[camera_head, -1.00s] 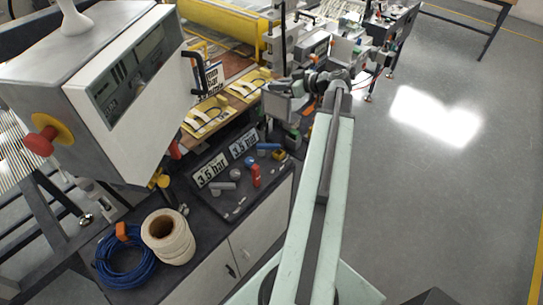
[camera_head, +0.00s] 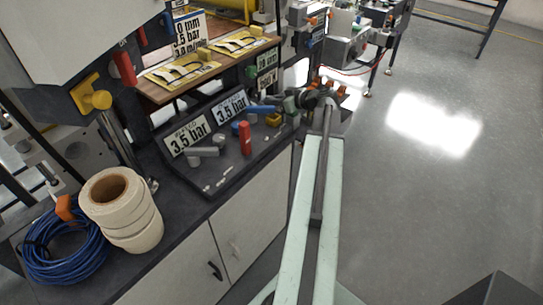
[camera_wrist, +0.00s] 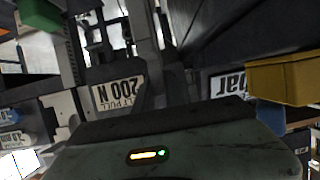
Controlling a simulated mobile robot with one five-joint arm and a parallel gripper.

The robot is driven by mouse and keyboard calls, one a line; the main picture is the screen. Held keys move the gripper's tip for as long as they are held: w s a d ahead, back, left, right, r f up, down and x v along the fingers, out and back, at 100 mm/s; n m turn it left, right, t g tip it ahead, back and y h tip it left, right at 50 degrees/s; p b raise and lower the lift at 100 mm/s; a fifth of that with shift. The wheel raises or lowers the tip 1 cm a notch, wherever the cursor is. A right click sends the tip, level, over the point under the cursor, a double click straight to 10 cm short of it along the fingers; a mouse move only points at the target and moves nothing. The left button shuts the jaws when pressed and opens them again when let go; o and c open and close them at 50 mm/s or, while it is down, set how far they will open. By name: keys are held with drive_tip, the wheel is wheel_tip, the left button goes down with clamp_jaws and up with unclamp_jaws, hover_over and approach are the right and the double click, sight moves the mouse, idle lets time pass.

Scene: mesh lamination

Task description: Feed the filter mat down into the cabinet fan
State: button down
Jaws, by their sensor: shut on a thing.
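My gripper (camera_head: 290,102) is at the end of my outstretched arm, over the far right end of the dark tray on the bench. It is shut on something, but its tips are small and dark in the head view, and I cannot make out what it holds. In the wrist view a dark grey body with a small light fills the lower part, and the fingertips are not clear. I cannot pick out the filter mat or the cabinet fan in either view.
The dark tray (camera_head: 222,180) holds "3.5 bar" signs, a red cylinder (camera_head: 245,138), a blue piece (camera_head: 262,109) and grey parts. A tape roll (camera_head: 121,210) and blue cable (camera_head: 62,248) lie nearer.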

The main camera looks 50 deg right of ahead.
wheel_tip(320, 180, down, 20)
drive_tip(key=w+b, duration=0.1)
drive_tip(key=b, duration=1.6)
drive_tip(key=shift+w+d, duration=0.15)
drive_tip(key=shift+d, duration=0.25)
drive_tip(key=shift+r, duration=0.1)
wheel_tip(320, 180, down, 5)
drive_tip(key=b, duration=0.5)
wheel_tip(320, 180, down, 12)
drive_tip(key=b, duration=1.1)
drive_tip(key=shift+r, duration=0.25)
idle(1.5)
drive_tip(key=shift+b, duration=0.35)
